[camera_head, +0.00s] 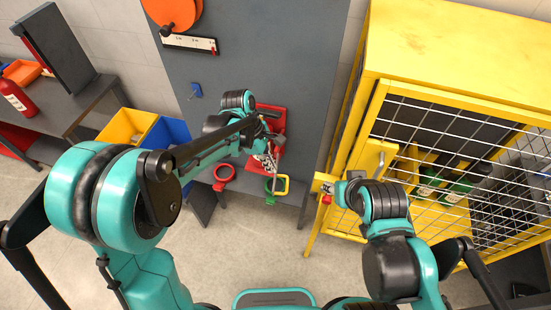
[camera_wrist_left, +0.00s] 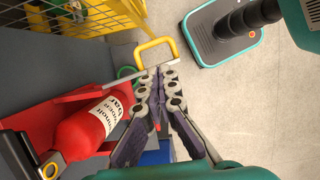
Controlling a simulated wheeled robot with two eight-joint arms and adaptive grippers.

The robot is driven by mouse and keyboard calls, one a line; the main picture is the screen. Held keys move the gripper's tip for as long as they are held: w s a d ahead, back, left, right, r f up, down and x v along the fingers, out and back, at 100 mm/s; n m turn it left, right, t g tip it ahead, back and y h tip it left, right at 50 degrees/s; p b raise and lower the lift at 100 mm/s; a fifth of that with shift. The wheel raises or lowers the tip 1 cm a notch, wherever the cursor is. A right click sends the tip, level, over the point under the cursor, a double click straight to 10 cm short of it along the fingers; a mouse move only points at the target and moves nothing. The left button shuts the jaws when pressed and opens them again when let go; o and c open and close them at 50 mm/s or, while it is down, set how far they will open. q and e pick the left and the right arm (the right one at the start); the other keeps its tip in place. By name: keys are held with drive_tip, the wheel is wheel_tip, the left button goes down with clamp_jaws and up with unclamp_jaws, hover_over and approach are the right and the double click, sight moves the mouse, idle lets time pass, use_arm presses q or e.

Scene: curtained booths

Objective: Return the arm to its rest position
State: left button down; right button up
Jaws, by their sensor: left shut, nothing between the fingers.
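My left arm reaches across the head view from the left. Its gripper (camera_head: 270,163) is in front of a red mount at the grey panel. In the left wrist view the two dark grey, linked fingers of the left gripper (camera_wrist_left: 160,76) are closed together and empty. Their tips are close to a grey bar with a yellow handle (camera_wrist_left: 155,46); I cannot tell whether they touch. The yellow handle also shows in the head view (camera_head: 283,185). My right gripper (camera_head: 338,190) is at the yellow cage's door edge, mostly hidden by its wrist; its fingers are unclear.
A red cylinder with a white label (camera_wrist_left: 98,118) lies close beside the left gripper. The yellow mesh cage (camera_head: 435,95) stands at right. Red (camera_head: 224,173) and green rings are low on the panel. Yellow (camera_head: 128,126) and blue bins stand left. Floor in front is clear.

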use_arm(q)
drive_tip(key=shift+a+r, duration=0.1)
drive_tip(key=s+a+f+m+t+y+b, duration=0.1)
drive_tip(key=s+a+f+m+t+b, duration=0.3)
drive_tip(key=a+b, duration=0.5)
drive_tip(key=s+a+f+m+t+y+b, duration=0.2)
drive_tip(key=s+a+f+m+t+b, duration=0.2)
drive_tip(key=s+a+f+m+b, duration=0.5)
drive_tip(key=f+m+b, duration=0.1)
drive_tip(key=b, duration=0.5)
drive_tip(key=shift+f+m, duration=0.3)
drive_tip(key=shift+f, duration=0.1)
